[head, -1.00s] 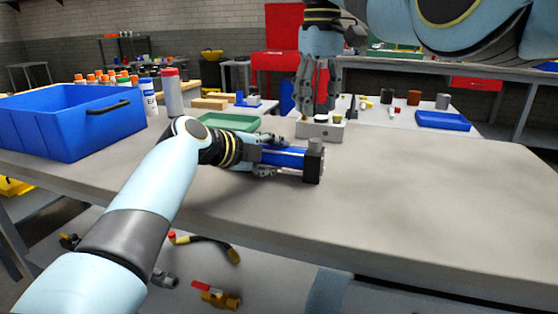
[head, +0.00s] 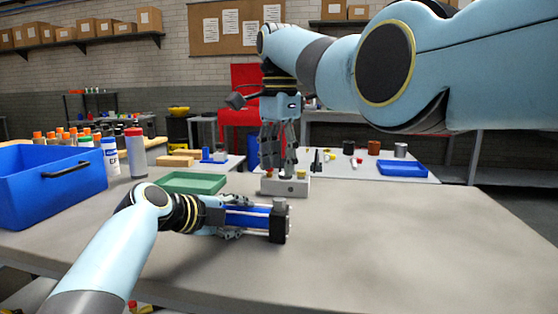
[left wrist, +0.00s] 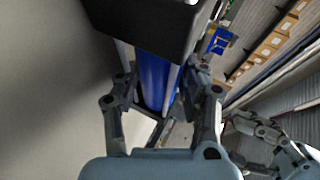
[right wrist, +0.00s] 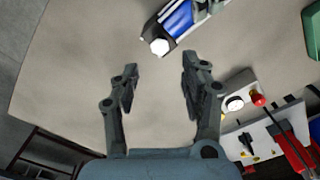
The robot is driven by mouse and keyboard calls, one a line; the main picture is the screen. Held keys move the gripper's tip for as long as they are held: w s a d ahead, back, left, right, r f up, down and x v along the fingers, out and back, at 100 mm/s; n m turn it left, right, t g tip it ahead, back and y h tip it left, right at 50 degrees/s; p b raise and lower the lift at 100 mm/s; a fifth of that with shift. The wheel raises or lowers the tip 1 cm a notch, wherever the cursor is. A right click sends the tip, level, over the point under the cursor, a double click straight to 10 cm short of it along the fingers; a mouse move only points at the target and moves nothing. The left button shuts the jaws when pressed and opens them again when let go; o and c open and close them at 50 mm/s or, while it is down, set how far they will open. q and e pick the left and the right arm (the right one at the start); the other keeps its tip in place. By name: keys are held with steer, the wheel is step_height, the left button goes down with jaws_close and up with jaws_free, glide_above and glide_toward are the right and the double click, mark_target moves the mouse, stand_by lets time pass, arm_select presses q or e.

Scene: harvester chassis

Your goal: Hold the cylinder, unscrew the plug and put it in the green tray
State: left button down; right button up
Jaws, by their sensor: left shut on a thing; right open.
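The cylinder (head: 247,217) is blue with a black end block (head: 278,226) and lies level above the bench. My left gripper (head: 229,223) is shut around its body; the left wrist view shows a finger on each side of the blue body (left wrist: 155,78). The plug (head: 280,204) is a grey stub standing on the end block; it shows as a pale hexagonal top in the right wrist view (right wrist: 160,47). My right gripper (right wrist: 158,70) is open and empty, pointing down, with the plug just beyond its fingertips in that view. The green tray (head: 193,183) lies empty behind my left wrist.
A white block with a yellow and a red knob (head: 287,187) stands behind the cylinder, close to my right fingers. A blue bin (head: 45,193) and bottles (head: 135,153) stand at the left. The bench (head: 400,230) is clear at the right.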

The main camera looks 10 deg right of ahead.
mark_target(280, 198)
steer(key=m, duration=1.4)
steer(key=shift+f, duration=0.15)
step_height(280, 198, down, 8)
steer(key=shift+r, duration=0.1)
steer(key=shift+c, duration=0.4)
